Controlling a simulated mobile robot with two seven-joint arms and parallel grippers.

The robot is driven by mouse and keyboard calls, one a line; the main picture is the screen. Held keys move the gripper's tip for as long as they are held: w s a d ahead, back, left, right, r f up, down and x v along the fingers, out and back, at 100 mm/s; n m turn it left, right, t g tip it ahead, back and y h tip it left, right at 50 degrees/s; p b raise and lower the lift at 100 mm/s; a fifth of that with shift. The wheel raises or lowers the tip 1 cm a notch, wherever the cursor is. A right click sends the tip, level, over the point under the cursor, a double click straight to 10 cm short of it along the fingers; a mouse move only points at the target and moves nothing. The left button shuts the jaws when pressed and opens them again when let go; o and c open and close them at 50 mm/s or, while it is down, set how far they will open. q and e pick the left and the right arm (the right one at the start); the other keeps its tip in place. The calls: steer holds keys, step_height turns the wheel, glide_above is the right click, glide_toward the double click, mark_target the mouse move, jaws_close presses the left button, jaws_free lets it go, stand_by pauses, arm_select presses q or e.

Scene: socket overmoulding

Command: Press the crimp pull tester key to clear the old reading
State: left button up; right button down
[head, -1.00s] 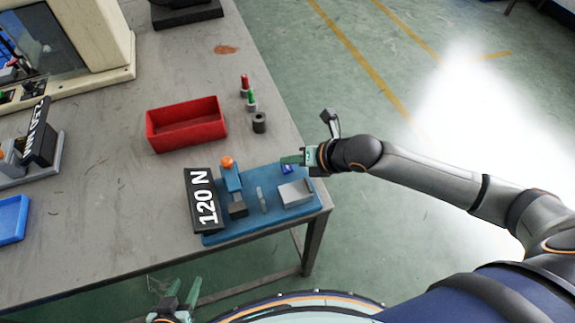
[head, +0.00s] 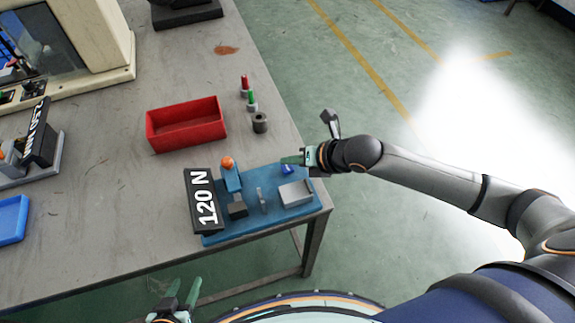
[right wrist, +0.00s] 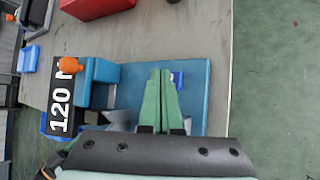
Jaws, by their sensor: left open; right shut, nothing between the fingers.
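The crimp pull tester has a blue base (head: 245,228), an orange knob (head: 228,162) and a black display (head: 204,203) reading "120 N". A small blue key (head: 287,169) sits at the base's far right corner. My right gripper (head: 283,159) is shut and empty, with its green fingertips just beyond the key in the head view. In the right wrist view the key (right wrist: 177,79) shows beside the shut fingers (right wrist: 160,72), partly hidden by them. Whether they touch, I cannot tell. My left gripper (head: 184,285) is open and empty, off the table's front edge.
A red bin (head: 186,125) stands behind the tester. A dark ring-shaped part (head: 260,123) and red and green pins (head: 248,92) stand to its right. A blue tray (head: 10,220) and a second display unit (head: 38,135) are at left. The bench's middle is clear.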

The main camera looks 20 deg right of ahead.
mark_target(291, 170)
steer(key=shift+f, duration=0.1)
stand_by(0.5)
steer(key=shift+f, duration=0.3)
steer(key=shift+f+b, duration=0.3)
steer(key=shift+f, duration=0.3)
stand_by(0.6)
steer(key=shift+r, duration=0.1)
steer(key=shift+r+p, duration=0.9)
steer(key=shift+p, duration=0.15)
step_height(291, 170, up, 5)
steer(key=p, duration=0.5)
stand_by(0.4)
